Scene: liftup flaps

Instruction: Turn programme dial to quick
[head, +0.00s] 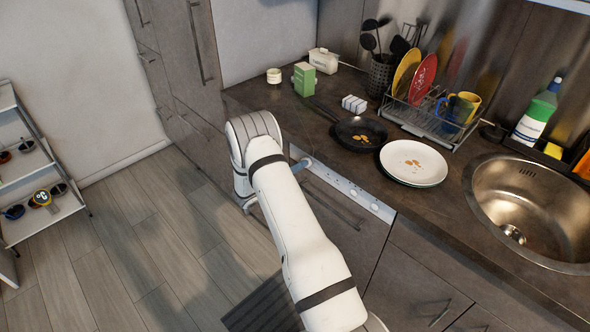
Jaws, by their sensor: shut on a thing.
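The white control panel (345,187) runs along the front of the appliance just under the worktop edge. Small round controls (354,193) show on its middle and right part. My arm comes up from the bottom of the head view and bends at the panel's left end. Only a small blue-grey part of my gripper (301,164) shows there, at the panel. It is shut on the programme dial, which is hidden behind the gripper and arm. The dial's markings and pointer cannot be read.
The worktop above holds a frying pan (360,136), a white plate (414,161), a dish rack (428,118) and a green box (304,79). A sink (535,215) is at right. A shelf (42,202) stands at far left. The floor (130,245) at left is clear.

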